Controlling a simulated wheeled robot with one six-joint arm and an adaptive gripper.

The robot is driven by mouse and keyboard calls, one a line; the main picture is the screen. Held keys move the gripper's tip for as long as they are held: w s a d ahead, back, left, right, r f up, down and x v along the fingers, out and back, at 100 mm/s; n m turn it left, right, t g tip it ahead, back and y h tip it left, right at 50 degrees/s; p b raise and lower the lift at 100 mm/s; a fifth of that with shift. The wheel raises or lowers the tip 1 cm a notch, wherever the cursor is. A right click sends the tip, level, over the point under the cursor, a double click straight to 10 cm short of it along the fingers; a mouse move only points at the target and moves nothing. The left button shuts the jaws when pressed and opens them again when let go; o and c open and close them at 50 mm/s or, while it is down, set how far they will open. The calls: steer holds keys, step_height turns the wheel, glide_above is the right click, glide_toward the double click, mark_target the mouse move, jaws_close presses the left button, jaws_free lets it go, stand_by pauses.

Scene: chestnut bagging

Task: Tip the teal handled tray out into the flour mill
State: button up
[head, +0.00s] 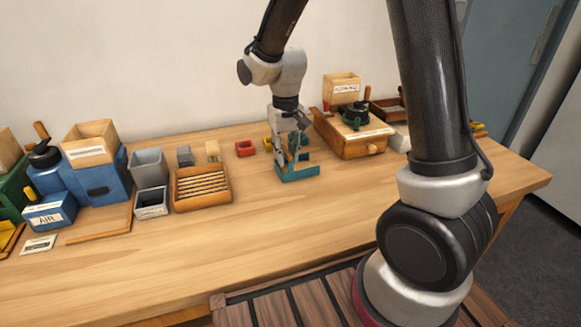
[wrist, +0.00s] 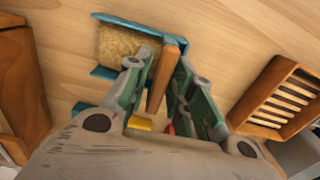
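The teal tray (head: 300,174) sits on the table near its middle, and grainy tan contents show in it. In the wrist view the tray (wrist: 107,72) is at the upper left, partly hidden by a finger. My gripper (head: 294,150) reaches down over it. In the wrist view the fingers of my gripper (wrist: 165,62) stand on either side of the wooden handle (wrist: 163,80); whether they press on it I cannot tell. A wooden mill-like box (head: 360,143) with a dark crank, hopper and front drawer stands just right of the tray. Its label is unreadable.
A slatted wooden tray (head: 203,207) lies left of the teal tray, with grey bins (head: 149,167) beyond. A blue box (head: 103,186) with a wooden hopper (head: 90,142) stands far left. The front middle of the table is clear.

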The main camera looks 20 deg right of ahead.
jaws_close()
steer(key=shift+r, duration=0.15)
steer(key=shift+r, duration=2.4)
